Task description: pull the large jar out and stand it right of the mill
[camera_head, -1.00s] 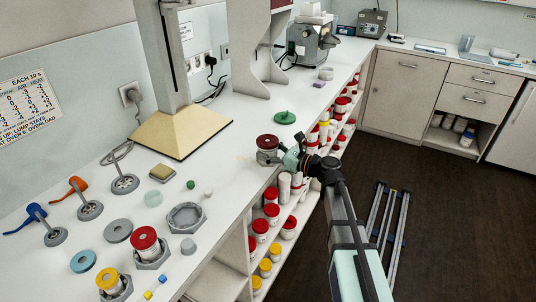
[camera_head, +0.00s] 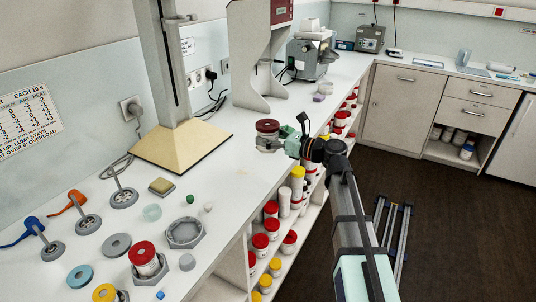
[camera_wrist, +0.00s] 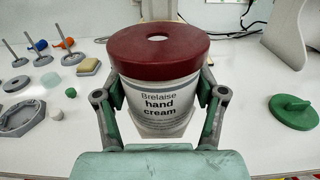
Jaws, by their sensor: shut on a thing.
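The large jar (camera_wrist: 158,92) is white with a dark red lid and the label "Brelaise hand cream". My gripper (camera_wrist: 160,105) is shut on its sides, one green-padded finger on each. The jar is upright in the wrist view. In the head view the jar (camera_head: 267,128) shows near the counter's front edge, left of my gripper (camera_head: 287,145). A pale grey six-sided shape shows at the jar's foot; I cannot tell whether it is attached or beneath. A grey machine (camera_head: 308,58) stands far back on the counter; I cannot tell whether it is the mill.
A column on a cream base (camera_head: 180,148) stands left of the jar. A green knobbed disc (camera_wrist: 291,108) lies to the right in the wrist view. An empty grey hexagonal holder (camera_head: 185,232) and a red-lidded jar (camera_head: 143,256) are nearer. Shelves of jars are below the counter.

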